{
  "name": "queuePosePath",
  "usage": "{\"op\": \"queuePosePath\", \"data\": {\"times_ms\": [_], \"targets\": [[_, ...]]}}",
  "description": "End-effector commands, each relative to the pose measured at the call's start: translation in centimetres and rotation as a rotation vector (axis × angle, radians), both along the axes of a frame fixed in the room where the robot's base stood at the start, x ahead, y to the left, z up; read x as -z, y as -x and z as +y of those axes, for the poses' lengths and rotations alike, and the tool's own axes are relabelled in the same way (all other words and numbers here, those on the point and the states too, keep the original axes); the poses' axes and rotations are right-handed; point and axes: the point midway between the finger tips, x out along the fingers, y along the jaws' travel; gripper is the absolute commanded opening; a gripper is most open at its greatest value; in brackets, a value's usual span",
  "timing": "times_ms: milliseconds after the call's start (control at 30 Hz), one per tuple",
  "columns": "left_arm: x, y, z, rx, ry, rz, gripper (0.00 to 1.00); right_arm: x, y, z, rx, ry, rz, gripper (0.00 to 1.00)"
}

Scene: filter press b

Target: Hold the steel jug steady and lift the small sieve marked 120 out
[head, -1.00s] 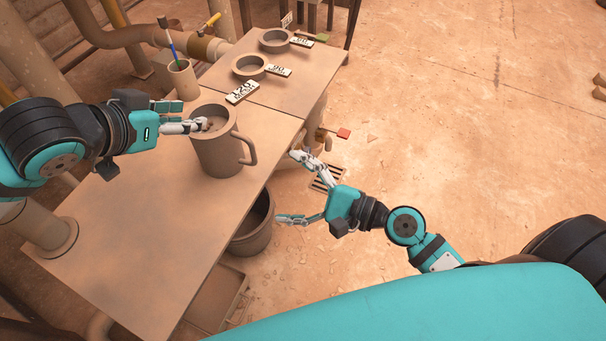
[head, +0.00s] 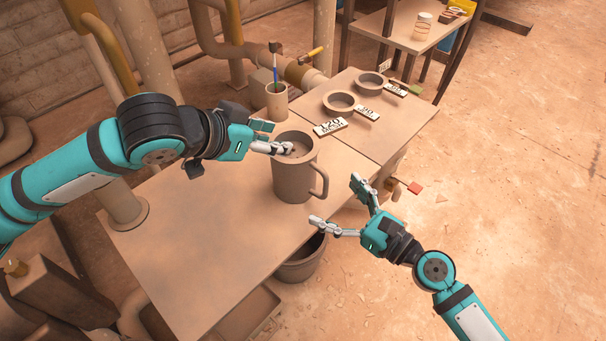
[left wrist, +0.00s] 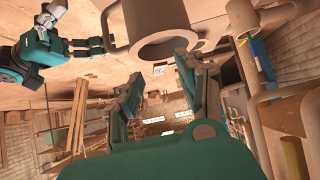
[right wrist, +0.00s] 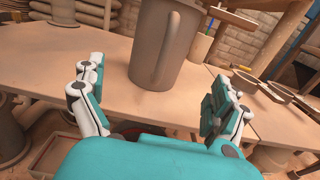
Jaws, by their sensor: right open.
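The steel jug (head: 293,182) stands upright on the table, its handle (head: 321,180) toward my right gripper. The jug also shows in the left wrist view (left wrist: 150,22) and right wrist view (right wrist: 150,50). Something brownish sits inside its mouth; I cannot tell whether it is the sieve. A plate marked 120 (head: 330,127) lies behind the jug with no sieve beside it. My left gripper (head: 276,137) is open at the jug's rim, one finger over the mouth; contact is unclear. My right gripper (head: 335,202) is open and empty, facing the handle, apart from it.
Two sieves (head: 340,102) (head: 370,82) with number plates stand farther back. A cup with a brush (head: 277,100) stands behind the jug. A bucket (head: 300,262) is below the table edge. Pipes rise behind the table; its front left is clear.

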Motion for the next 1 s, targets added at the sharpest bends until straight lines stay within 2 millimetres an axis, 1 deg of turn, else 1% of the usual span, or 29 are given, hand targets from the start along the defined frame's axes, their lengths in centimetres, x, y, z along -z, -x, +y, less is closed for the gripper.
{"op": "queuePosePath", "data": {"times_ms": [33,200,300,500,700,933,967,1000], "targets": [[0.0,0.0,0.0,0.0,0.0,0.0,0.38,-0.2,-0.8,0.8,0.0,-0.002,-0.005,1.0],[0.0,0.0,0.0,0.0,0.0,0.0,0.38,-0.2,-3.2,3.3,0.0,-0.004,-0.004,1.0],[0.0,0.0,0.0,0.0,0.0,0.0,0.38,-0.1,-4.5,4.5,0.001,-0.002,-0.004,1.0],[0.0,0.0,0.0,0.0,0.0,0.0,0.38,-0.1,-6.3,6.3,0.0,-0.001,-0.001,1.0],[0.0,0.0,0.0,0.0,0.0,0.0,0.38,0.0,-7.0,7.1,0.0,0.001,-0.001,1.0],[0.0,0.0,0.0,0.0,0.0,0.0,0.38,0.0,-7.0,7.1,0.0,0.001,-0.001,1.0],[0.0,0.0,0.0,0.0,0.0,0.0,0.38,0.0,-7.0,7.1,0.0,0.001,-0.001,0.99],[0.0,0.0,0.0,0.0,0.0,0.0,0.38,0.0,-7.0,7.1,0.0,0.001,-0.001,0.93]]}}
